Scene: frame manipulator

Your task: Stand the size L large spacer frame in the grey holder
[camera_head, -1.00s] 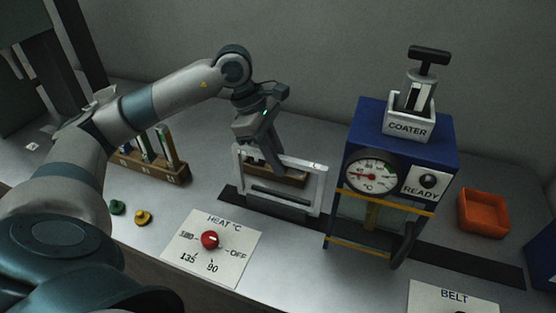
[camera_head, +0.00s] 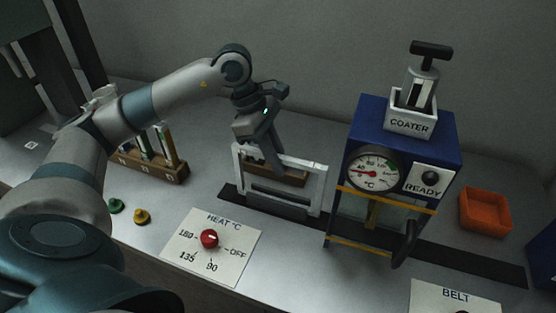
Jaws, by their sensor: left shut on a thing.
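A light grey rectangular frame (camera_head: 321,190) stands upright in the middle of the camera_head view, over the black strip. I cannot read a size mark on it. My left gripper (camera_head: 270,160) reaches down from above and is shut on the frame near its top bar. A dark grey block (camera_head: 275,207), which looks like the grey holder, lies along the frame's bottom edge. I cannot tell whether the frame is seated in it or just above it. My right gripper is out of view.
A blue coater machine (camera_head: 400,145) with a gauge stands close right of the frame. A wooden rack (camera_head: 172,180) is at left, and an orange tray (camera_head: 484,212) at right. A heat card with a red knob (camera_head: 209,238) lies in front.

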